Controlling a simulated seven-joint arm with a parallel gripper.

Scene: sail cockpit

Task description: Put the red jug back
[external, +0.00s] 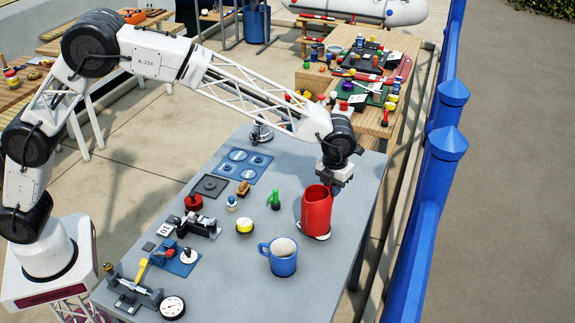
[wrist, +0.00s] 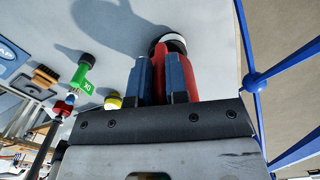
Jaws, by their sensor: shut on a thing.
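The red jug (external: 317,211) stands upright at the right side of the grey table (external: 233,285) in the external view, at a round white base or disc (external: 322,237). My gripper (external: 335,184) is at the jug's upper right side, shut on it. In the wrist view the fingers (wrist: 168,80) are close together with the red jug (wrist: 186,66) between and behind them. The white-and-dark round end of the jug (wrist: 171,43) shows beyond the fingertips. I cannot tell whether the jug touches the table.
A blue mug (external: 283,262) stands just in front of the jug. A yellow-topped round tin (external: 245,225) and a green item (external: 273,199) are to its left. Fittings line the table's left side. A blue railing (external: 432,190) runs along the right.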

